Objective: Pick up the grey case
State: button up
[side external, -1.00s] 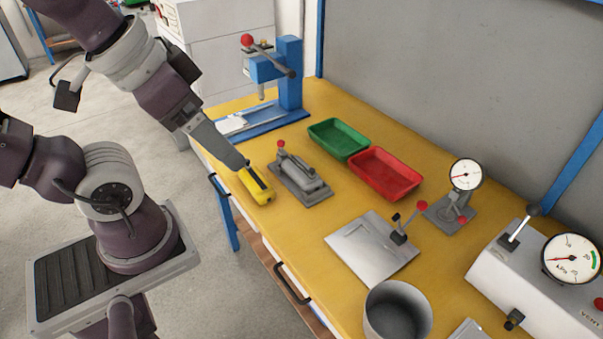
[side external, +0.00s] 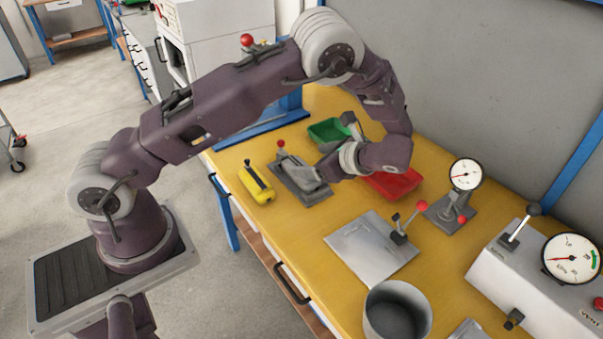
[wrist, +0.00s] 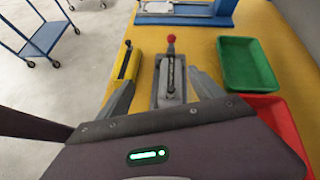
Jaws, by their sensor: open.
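No plain grey case stands out. The nearest match is a grey housing (side external: 297,180) with a red-knobbed lever on a flat grey plate, on the yellow bench. It also shows in the wrist view (wrist: 171,88), between my fingers in the picture. My gripper (wrist: 163,80) is open, with one finger to each side of the housing in that view. I see no contact, and the height gap is unclear. In the side view my wrist hangs just right of the housing, and the fingers are hard to make out there.
A yellow tool (side external: 257,184) lies close on the left of the housing. A green tray (side external: 325,131) and a red tray (side external: 395,185) lie to the right, partly behind my arm. A blue press (wrist: 186,12) stands beyond. A flat metal plate (side external: 370,250) and grey cup (side external: 397,312) are nearer.

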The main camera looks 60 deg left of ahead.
aim_at(315, 183)
jog(key=f+m, duration=0.1)
jog(key=f, duration=0.1)
jog(key=w+a+f+m+y, duration=0.1)
jog(key=f, duration=0.1)
jog(key=f+m+t+y, duration=0.1)
jog(key=f, duration=0.1)
jog(key=shift+w+a+f, duration=0.1)
jog(key=shift+w+a, duration=0.05)
jog(key=shift+w, duration=0.15)
jog(key=x, duration=0.6)
jog(key=shift+w+a, duration=0.1)
jog(key=shift+a, duration=0.3)
jog(key=shift+c, duration=0.3)
